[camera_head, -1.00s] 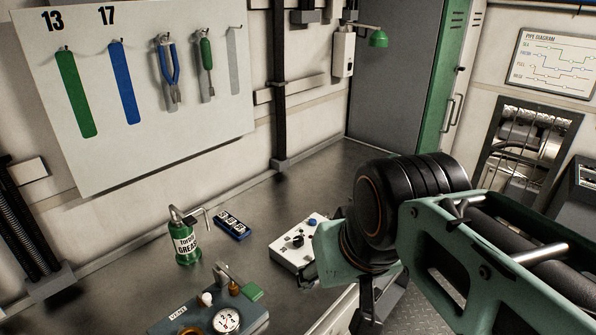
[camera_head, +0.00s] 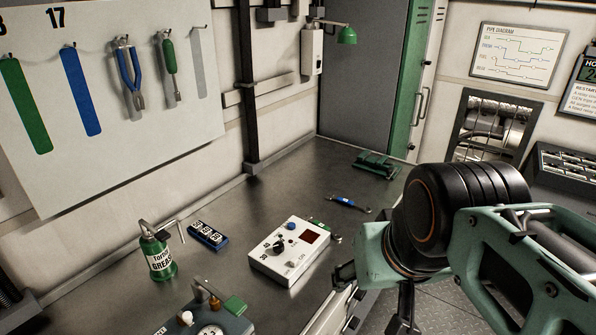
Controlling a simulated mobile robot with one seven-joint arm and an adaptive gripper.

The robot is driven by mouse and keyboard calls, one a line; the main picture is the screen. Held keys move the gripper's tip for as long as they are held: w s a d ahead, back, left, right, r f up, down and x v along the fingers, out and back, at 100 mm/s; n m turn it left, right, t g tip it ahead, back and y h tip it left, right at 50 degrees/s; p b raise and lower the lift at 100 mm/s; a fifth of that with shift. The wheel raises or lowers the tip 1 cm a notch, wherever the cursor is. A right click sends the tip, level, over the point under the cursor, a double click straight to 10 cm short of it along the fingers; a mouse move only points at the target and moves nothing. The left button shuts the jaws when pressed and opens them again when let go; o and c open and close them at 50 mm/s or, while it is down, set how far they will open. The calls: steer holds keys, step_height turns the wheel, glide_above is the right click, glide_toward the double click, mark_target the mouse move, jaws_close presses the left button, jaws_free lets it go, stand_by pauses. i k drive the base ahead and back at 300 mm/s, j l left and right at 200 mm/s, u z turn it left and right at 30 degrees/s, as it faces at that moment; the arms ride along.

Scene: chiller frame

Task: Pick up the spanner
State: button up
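A blue tool with metal ends, which looks like a spanner (camera_head: 347,203), lies flat on the dark worktop behind the white control box. A small green piece with a metal end, perhaps a second spanner (camera_head: 322,225), lies close behind that box and is partly hidden by it. My arm fills the right of the view. My gripper (camera_head: 403,318) shows only as dark parts at the bottom edge, right of and nearer than both tools. Its fingertips are out of frame, so its opening cannot be told.
A green vise-like object (camera_head: 376,163) sits at the back. Pliers (camera_head: 131,75) and a screwdriver (camera_head: 170,60) hang on the wall board.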

mark_target(315, 222)
steer(key=l, duration=0.3)
steer(key=k+l+u, duration=0.1)
steer(key=l, duration=0.15)
steer(key=l+u, duration=0.2)
steer(key=l, duration=0.55)
steer(key=i+l+u, duration=0.15)
steer(key=l, duration=0.2)
steer(key=i+l+u, duration=0.1)
steer(key=l, duration=0.3)
steer(key=i+l+u, duration=0.25)
steer(key=i+l, duration=0.3)
steer(key=i+j+u, duration=0.1)
steer(key=i+j, duration=0.25)
